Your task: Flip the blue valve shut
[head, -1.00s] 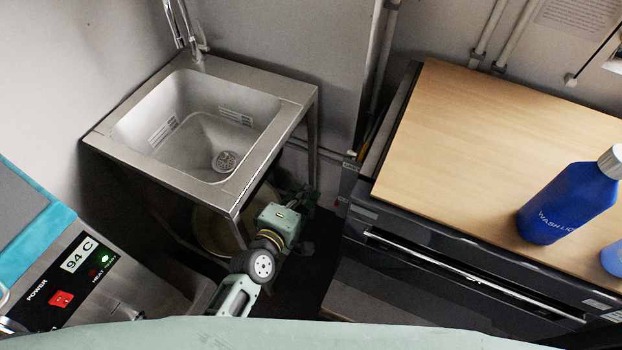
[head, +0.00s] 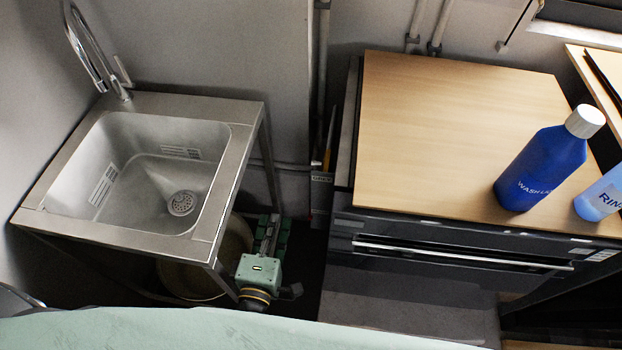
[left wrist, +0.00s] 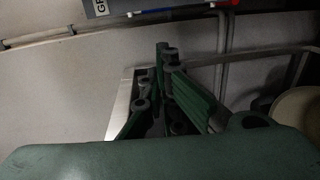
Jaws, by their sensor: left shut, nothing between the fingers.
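I cannot make out the blue valve for certain in either view. My left gripper (head: 272,228) is green and dark. In the head view it is low between the sink and the black cabinet, with its fingers pointing up the picture toward the wall. The fingers are shut and empty. They also show in the left wrist view (left wrist: 165,65), dark and close together, with a wall and pipes beyond. A small blue piece (left wrist: 143,12) shows at the top there, too dim to identify. My right gripper is not in view.
A steel sink (head: 228,190) stands left of the left gripper, with a round bin (head: 190,280) under it. On the right is a black cabinet (head: 335,240) with a wooden top. A blue wash bottle (head: 540,168) and a light blue rinse bottle (head: 600,195) stand on it.

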